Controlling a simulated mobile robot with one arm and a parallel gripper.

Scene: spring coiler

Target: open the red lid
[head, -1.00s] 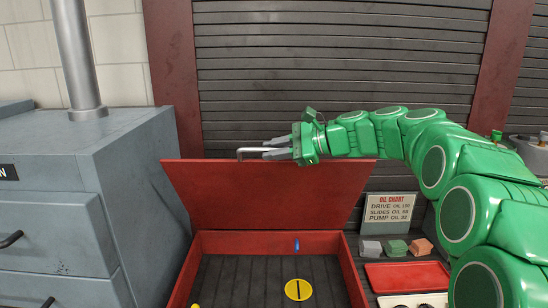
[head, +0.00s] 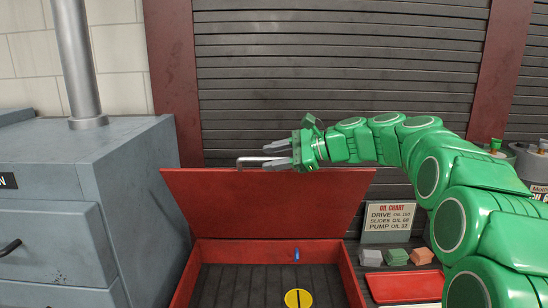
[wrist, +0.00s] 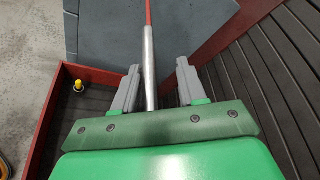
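The red lid (head: 265,200) stands raised at the back of the red box (head: 355,285) and leans backward, so the box is open. A silver bar handle (head: 243,161) is at the lid's top edge. My gripper (head: 275,155) is at this handle, reaching in from the right. In the wrist view, the handle (wrist: 150,70) runs between my two fingers (wrist: 157,85). The fingers are apart, with a clear gap on the right finger's side; the left finger is close to the bar, and I cannot tell if it touches.
A grey cabinet (head: 75,220) stands close on the left. A slatted shutter (head: 340,60) is behind the lid. An oil chart sign (head: 389,220), small blocks (head: 396,257) and a red tray (head: 405,286) are at the right. A yellow disc (head: 298,299) lies in the box.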

